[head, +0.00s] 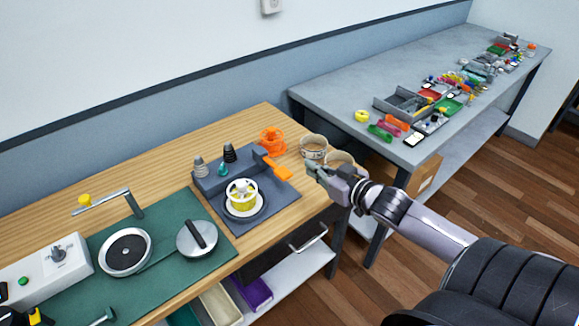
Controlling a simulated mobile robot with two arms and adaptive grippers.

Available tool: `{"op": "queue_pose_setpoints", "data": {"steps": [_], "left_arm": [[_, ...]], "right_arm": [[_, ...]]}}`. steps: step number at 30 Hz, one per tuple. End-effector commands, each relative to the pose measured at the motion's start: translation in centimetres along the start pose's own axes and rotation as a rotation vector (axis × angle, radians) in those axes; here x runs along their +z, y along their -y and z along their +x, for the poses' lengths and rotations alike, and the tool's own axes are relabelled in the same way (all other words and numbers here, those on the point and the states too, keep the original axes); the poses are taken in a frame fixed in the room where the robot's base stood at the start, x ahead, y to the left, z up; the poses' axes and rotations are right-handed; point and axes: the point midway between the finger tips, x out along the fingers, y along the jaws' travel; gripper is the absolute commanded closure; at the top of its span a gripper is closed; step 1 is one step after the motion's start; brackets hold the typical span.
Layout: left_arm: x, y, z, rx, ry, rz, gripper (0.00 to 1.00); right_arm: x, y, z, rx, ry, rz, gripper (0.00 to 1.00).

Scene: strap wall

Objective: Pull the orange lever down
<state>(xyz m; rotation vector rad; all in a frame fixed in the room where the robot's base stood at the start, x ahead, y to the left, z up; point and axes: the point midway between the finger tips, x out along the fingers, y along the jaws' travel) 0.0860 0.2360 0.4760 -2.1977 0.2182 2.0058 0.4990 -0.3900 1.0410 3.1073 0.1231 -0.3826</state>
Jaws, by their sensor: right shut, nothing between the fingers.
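The orange lever (276,167) is a flat orange handle on the right side of a dark grey fixture (205,185) on the wooden bench. It slopes toward the bench's right front corner. My right gripper (316,178) is shut and empty, just right of the lever's free end. A small gap shows between them in the picture; their difference in depth is hard to tell. My left gripper is not in view.
An orange spoked part (272,141) stands behind the lever. Two round cups or tins (313,147) stand close behind my right gripper. A grey table (340,92) with many small parts stands behind.

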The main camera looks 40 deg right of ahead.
Motion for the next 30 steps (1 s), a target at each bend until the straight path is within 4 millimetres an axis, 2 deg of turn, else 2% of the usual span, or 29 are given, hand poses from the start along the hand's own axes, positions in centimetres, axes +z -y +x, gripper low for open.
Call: {"op": "queue_pose_setpoints", "data": {"steps": [8, 26, 30], "left_arm": [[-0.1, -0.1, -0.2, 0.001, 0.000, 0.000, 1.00], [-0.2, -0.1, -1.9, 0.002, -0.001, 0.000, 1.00], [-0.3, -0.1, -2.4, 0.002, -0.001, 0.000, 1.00]], "right_arm": [[-0.1, -0.1, 1.1, 0.001, -0.002, 0.001, 1.00], [-0.2, -0.1, 10.0, 0.002, -0.002, 0.001, 1.00], [2.0, 0.0, 10.5, 0.002, 0.004, 0.002, 1.00]]}}
